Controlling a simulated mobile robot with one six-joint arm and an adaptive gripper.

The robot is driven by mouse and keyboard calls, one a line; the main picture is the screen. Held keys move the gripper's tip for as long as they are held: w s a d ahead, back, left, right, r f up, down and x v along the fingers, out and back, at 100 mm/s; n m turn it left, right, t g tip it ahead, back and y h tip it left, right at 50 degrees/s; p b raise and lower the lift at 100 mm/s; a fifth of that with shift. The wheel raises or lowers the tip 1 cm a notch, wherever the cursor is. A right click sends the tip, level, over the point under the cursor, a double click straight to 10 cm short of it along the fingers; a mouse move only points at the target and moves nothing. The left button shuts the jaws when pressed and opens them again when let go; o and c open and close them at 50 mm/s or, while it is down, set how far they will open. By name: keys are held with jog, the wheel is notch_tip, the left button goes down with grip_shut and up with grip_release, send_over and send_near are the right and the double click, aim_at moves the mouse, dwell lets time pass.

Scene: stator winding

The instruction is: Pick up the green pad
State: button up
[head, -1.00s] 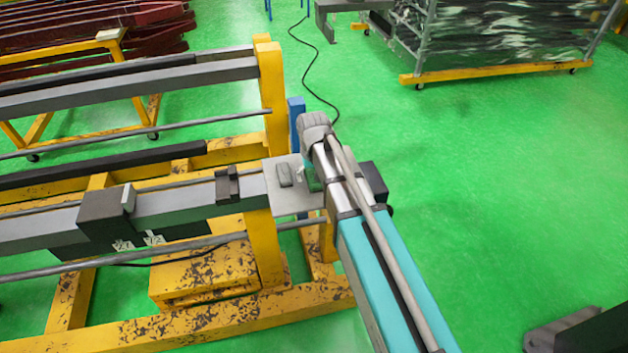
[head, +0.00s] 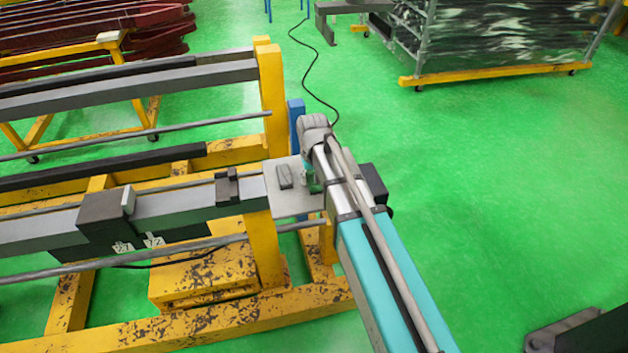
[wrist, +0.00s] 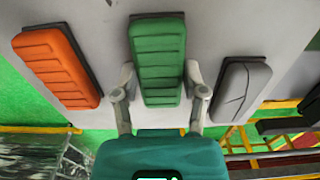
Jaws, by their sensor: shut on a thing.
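The green pad (wrist: 158,60) is in the middle of the wrist view, a ribbed block with a dark edge, against the grey plate (wrist: 215,18). My gripper (wrist: 160,82) has one finger on each side of the pad's lower part and is shut on it. The pad appears to be still at the plate; I cannot tell whether there is a gap. In the head view my arm hides most of the gripper, and only a bit of the green pad (head: 316,187) shows beside it.
On the same plate, an orange pad (wrist: 57,68) lies left of the green one and a grey pad (wrist: 237,90) right of it in the wrist view. The plate (head: 285,204) sits at the end of a yellow frame (head: 262,255).

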jog(key=shift+r, duration=0.2)
notch_tip(320, 180, up, 2)
jog(key=shift+r+p, duration=0.1)
jog(key=shift+p, duration=1.1)
jog(key=s+d+r+p, duration=0.2)
jog(key=s+r+p, duration=0.8)
jog(key=s, duration=0.4)
jog(key=shift+r+p, duration=0.2)
jog(key=shift+p, duration=0.1)
jog(key=shift+w, duration=0.1)
jog(key=w+a, duration=0.3)
jog(key=a, duration=0.6)
jog(key=w+a+f+b, duration=0.1)
jog(key=w+a, duration=0.3)
jog(key=a, duration=0.6)
jog(key=w+a+f+b, duration=0.1)
jog(key=w+a, duration=0.2)
jog(key=a, duration=0.7)
jog(key=shift+w, duration=0.35)
